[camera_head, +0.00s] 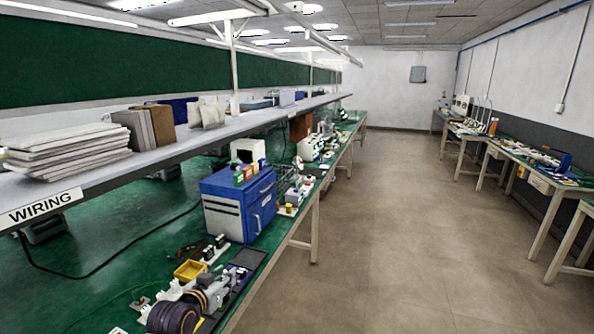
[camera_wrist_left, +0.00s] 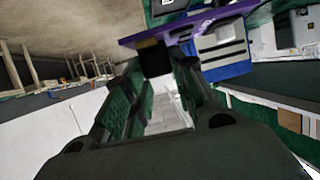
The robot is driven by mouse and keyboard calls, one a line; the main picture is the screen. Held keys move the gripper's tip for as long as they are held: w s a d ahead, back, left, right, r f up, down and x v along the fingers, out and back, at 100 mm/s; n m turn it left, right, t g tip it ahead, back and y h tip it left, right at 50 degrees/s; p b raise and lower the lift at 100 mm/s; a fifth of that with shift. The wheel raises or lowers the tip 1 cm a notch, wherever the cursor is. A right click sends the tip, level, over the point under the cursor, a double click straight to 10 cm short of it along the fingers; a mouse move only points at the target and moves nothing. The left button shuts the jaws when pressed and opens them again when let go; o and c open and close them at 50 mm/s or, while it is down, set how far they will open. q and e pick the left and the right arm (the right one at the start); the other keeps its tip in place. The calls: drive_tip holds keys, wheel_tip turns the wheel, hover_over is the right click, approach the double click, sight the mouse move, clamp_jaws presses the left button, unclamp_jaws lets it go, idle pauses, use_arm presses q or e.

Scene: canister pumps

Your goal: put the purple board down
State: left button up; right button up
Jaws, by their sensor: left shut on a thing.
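The purple board (camera_wrist_left: 195,24) shows edge-on in the left wrist view as a purple strip slanting across the top, with a black block (camera_wrist_left: 154,57) on its near side. My left gripper (camera_wrist_left: 158,72) is shut on the board at its fingertips. In the head view my left gripper (camera_head: 222,288) is low in the picture, over the green bench top and in front of the blue cabinet. There the arm and gripper hide much of the board, and its outline is hard to tell. I cannot tell whether the board touches the bench. My right gripper is not in view.
A blue and white cabinet (camera_head: 240,202) stands on the green bench (camera_head: 110,262) just beyond. A yellow bin (camera_head: 189,271) and small parts lie left of the gripper. A shelf (camera_head: 105,172) overhangs the bench. The bench edge and open floor (camera_head: 390,240) are to the right.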

use_arm(q)
drive_tip(key=shift+a+r, duration=0.25)
drive_tip(key=shift+r, duration=0.65)
drive_tip(key=shift+s+a+r+n+y, duration=0.25)
drive_tip(key=shift+r+n+y, duration=0.15)
drive_tip(key=shift+y, duration=0.1)
drive_tip(key=s+f+n+y, duration=0.1)
drive_tip(key=s+f, duration=1.1)
drive_tip(key=f, duration=0.2)
drive_tip(key=shift+d+y, duration=0.25)
drive_tip(key=shift+y, duration=0.05)
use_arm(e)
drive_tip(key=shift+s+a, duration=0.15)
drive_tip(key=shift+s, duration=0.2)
use_arm(q)
drive_tip(key=shift+s, duration=0.1)
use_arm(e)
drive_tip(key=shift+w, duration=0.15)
